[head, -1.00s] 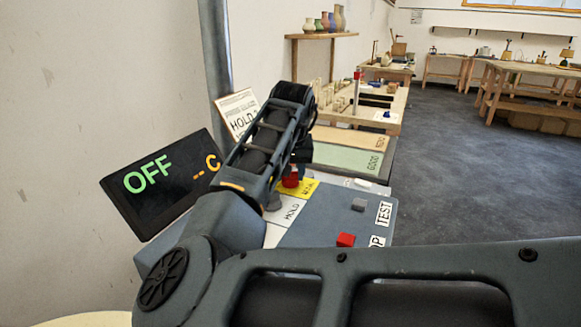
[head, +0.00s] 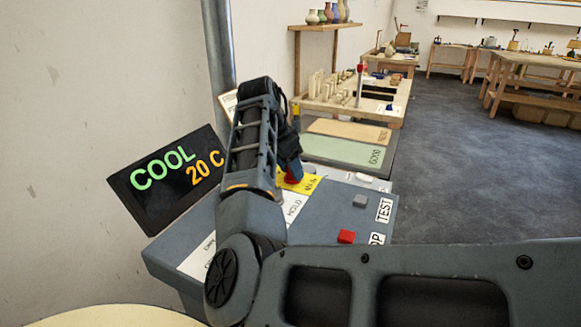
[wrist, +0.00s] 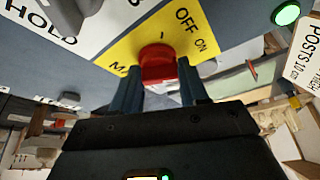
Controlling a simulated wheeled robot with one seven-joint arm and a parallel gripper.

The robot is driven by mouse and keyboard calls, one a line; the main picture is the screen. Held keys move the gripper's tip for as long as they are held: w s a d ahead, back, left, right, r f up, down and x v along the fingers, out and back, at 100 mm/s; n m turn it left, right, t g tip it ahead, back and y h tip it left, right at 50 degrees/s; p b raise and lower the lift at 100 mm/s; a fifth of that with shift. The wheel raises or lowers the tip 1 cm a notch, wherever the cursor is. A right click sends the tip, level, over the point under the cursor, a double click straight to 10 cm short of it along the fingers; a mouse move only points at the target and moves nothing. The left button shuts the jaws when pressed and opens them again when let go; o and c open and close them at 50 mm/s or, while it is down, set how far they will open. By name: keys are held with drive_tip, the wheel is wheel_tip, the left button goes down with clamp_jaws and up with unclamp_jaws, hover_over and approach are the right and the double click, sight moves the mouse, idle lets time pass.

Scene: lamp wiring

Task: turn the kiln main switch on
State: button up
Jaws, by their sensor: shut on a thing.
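The kiln main switch is a red knob (wrist: 157,62) on a yellow plate (wrist: 125,52) marked OFF and ON. In the head view the red knob (head: 292,178) is partly hidden by my gripper (head: 290,163). My gripper (wrist: 160,84) is shut on the knob, with one finger on each side of it. The knob's pointer direction is hard to tell. The tilted black display (head: 170,180) reads COOL in green and 20 C in orange. A round green lamp (wrist: 287,14) glows on the panel.
On the same grey panel are a red button (head: 346,237), a grey button (head: 359,202) beside the TEST label, and a HOLD label (wrist: 45,22). A green mat (head: 345,151) and a wooden fixture bench (head: 385,115) lie beyond. The floor at right is clear.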

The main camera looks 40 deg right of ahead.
drive_tip(key=m+g, duration=0.1)
drive_tip(key=m, duration=0.2)
drive_tip(key=shift+w+m+y+b, duration=0.15)
drive_tip(key=shift+m+y+b, duration=0.15)
drive_tip(key=shift+b, duration=0.05)
drive_tip(key=shift+g, duration=0.3)
drive_tip(key=o, duration=1.1)
drive_tip(key=shift+c, duration=0.2)
drive_tip(key=shift+r, duration=0.1)
drive_tip(key=b+v, duration=0.1)
drive_tip(key=v, duration=0.6)
drive_tip(key=shift+r, duration=0.25)
